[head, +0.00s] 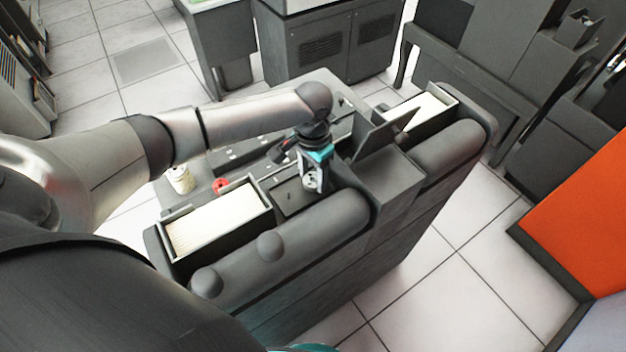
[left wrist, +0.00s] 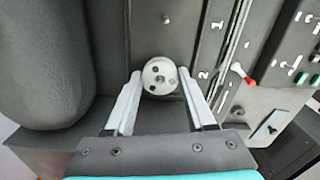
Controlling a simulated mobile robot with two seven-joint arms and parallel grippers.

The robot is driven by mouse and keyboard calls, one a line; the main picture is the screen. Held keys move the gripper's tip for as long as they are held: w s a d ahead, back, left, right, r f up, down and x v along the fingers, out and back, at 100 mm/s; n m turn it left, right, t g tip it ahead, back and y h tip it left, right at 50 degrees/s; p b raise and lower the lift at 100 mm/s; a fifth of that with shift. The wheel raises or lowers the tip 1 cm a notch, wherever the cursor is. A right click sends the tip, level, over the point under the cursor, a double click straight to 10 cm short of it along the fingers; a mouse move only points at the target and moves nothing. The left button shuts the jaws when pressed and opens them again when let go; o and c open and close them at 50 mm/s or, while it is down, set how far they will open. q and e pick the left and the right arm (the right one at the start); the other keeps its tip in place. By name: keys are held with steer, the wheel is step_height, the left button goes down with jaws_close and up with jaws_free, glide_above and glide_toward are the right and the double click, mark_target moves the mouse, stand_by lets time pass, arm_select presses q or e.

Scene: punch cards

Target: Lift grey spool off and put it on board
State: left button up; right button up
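The grey spool (left wrist: 160,76) is a small round light-grey disc with dark holes in its face. In the left wrist view it sits between the two pale fingers of my left gripper (left wrist: 160,85), near their tips. The fingers are apart, with narrow gaps beside the spool. In the head view my left gripper (head: 315,172) points down over a dark recessed bay of the machine. The spool is hard to tell from the fingers there. I cannot tell which surface is the board; a dark panel (left wrist: 208,45) marked with numbers lies beside the spool. My right gripper is not in view.
A tray of cards (head: 264,190) stands left of the gripper, and another (head: 452,98) stands at the far right. A tilted dark plate (head: 382,137) rises close on the right. A cream cylinder (head: 181,180) and a red knob (head: 220,186) are at the left.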

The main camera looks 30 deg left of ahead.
arm_select(q)
steer(key=c, duration=0.5)
steer(key=shift+r, duration=0.15)
step_height(320, 180, up, 24)
steer(key=p, duration=0.9)
stand_by(0.5)
steer(key=shift+f, duration=0.2)
